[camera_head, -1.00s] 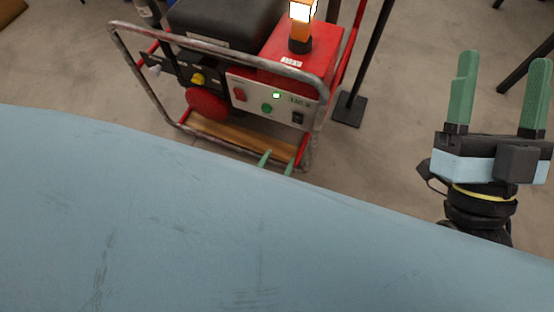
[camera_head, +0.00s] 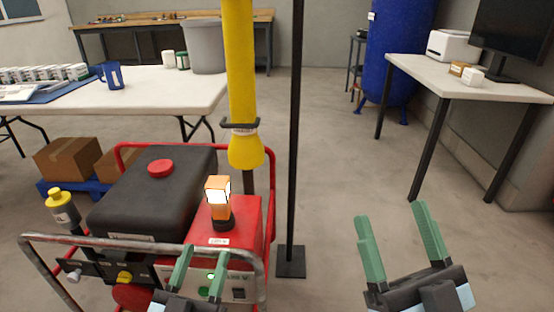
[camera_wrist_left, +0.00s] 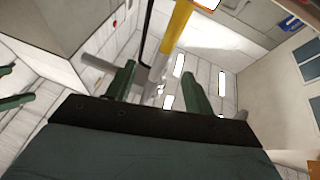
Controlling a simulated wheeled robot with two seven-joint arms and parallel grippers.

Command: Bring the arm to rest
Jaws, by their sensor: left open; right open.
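My left gripper (camera_head: 198,276) is open and empty, low in the head view, in front of the pump machine's control panel (camera_head: 238,283). Its green fingers point up and overlap the panel in the picture; I cannot tell whether they touch it. In the left wrist view its two fingers (camera_wrist_left: 158,90) stand apart with nothing between them. My right gripper (camera_head: 395,245) is open and empty at the lower right, over bare floor. The machine has a red housing with a lit orange beacon (camera_head: 218,200) and a black tank (camera_head: 155,190).
A white table (camera_head: 150,95) with a grey bucket (camera_head: 205,47) is at left. A desk (camera_head: 470,80) with a monitor stands at right.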

